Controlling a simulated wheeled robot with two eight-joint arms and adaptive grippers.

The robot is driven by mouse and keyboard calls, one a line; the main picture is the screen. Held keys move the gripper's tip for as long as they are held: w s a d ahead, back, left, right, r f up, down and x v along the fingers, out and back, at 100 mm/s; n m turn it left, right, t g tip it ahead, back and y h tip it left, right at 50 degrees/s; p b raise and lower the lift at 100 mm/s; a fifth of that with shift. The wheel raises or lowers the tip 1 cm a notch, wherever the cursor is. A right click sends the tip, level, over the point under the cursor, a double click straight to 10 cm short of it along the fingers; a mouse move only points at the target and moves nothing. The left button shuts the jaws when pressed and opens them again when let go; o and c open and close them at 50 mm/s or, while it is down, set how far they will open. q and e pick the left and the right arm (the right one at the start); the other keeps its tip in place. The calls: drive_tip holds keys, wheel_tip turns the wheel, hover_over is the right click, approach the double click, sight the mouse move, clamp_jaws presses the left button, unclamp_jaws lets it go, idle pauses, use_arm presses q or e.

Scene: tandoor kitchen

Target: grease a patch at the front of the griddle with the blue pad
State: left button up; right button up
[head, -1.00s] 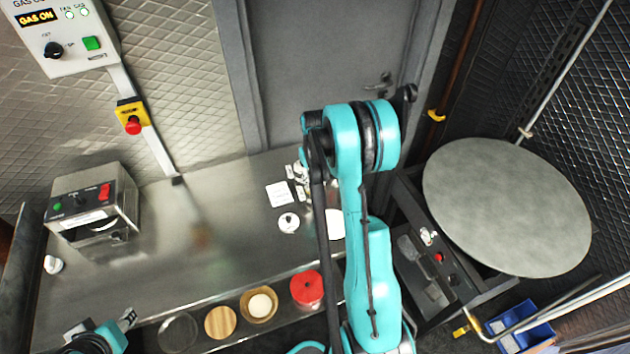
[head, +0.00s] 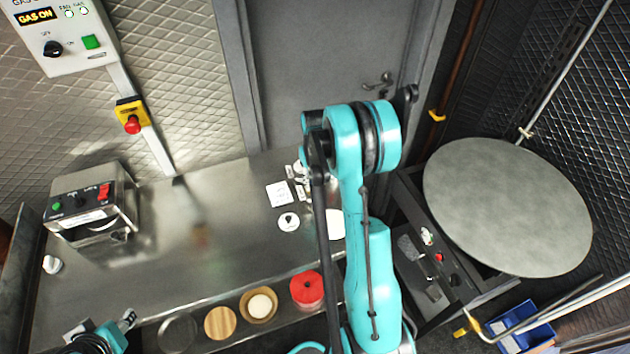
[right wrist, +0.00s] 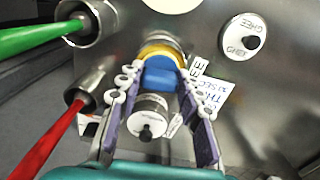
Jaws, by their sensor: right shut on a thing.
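The griddle (head: 507,207) is a round grey plate at the right in the head view, with nothing on it. The blue pad (right wrist: 158,74) shows in the right wrist view, and my right gripper (right wrist: 157,82) is shut on it. A yellow ring-shaped rim is right behind the pad; I cannot tell whether they touch. In the head view my right arm hides its gripper and the pad. My left gripper (head: 127,319) is at the lower left by the counter's front edge, small and partly cut off; its opening is unclear.
A ghee lid (right wrist: 241,37) and a metal canister (right wrist: 150,116) are near my right gripper. Green (right wrist: 40,38) and red (right wrist: 45,143) handles stick out of metal holders. The steel counter (head: 225,240) has a red container (head: 306,289) in front. Blue bins (head: 525,332) lie below the griddle.

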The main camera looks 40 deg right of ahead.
sight(315, 181)
idle(0.3)
drive_tip(key=shift+r+p, duration=0.4)
drive_tip(key=shift+r, duration=0.2)
drive_tip(key=shift+r+p, duration=1.6)
drive_tip(key=shift+r, duration=1.35)
drive_tip(key=shift+f, duration=0.15)
